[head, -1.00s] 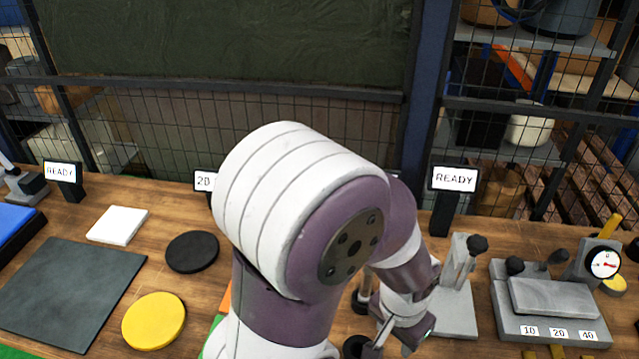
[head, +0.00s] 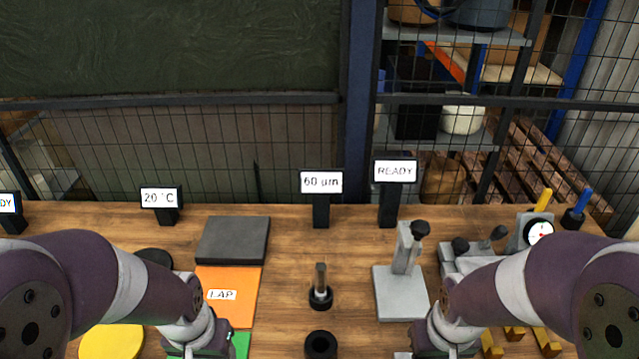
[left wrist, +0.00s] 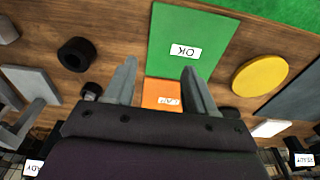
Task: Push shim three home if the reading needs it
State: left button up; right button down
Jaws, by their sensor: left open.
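Several yellow shims (head: 515,333) stick out at the front of the grey fixture at right in the head view. My right arm hides most of the fixture and its number labels, so I cannot tell which shim is the third or how far each is in. A sign (head: 321,182) reads "60 µm". A dial gauge (head: 540,232) stands at the fixture's far right. My left gripper (left wrist: 159,66) is open and empty above the green OK mat (left wrist: 180,25). My right gripper (head: 440,345) is low at the picture's bottom, left of the shims; its fingers are unclear.
A grey stand (head: 402,290) with a black knob is left of the fixture. A black ring (head: 320,344) and an upright pin in a black base (head: 320,296) stand mid-bench. An orange LAP mat (head: 225,300) and yellow disc (head: 110,343) lie left. Bare wood surrounds the pin.

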aim_at(549, 349)
jog(key=z, duration=1.75)
jog(key=i+l, duration=0.15)
jog(key=l, duration=0.2)
jog(key=i+l, duration=0.15)
jog(key=l, duration=0.15)
jog(key=i+l, duration=0.1)
jog(key=l, duration=0.25)
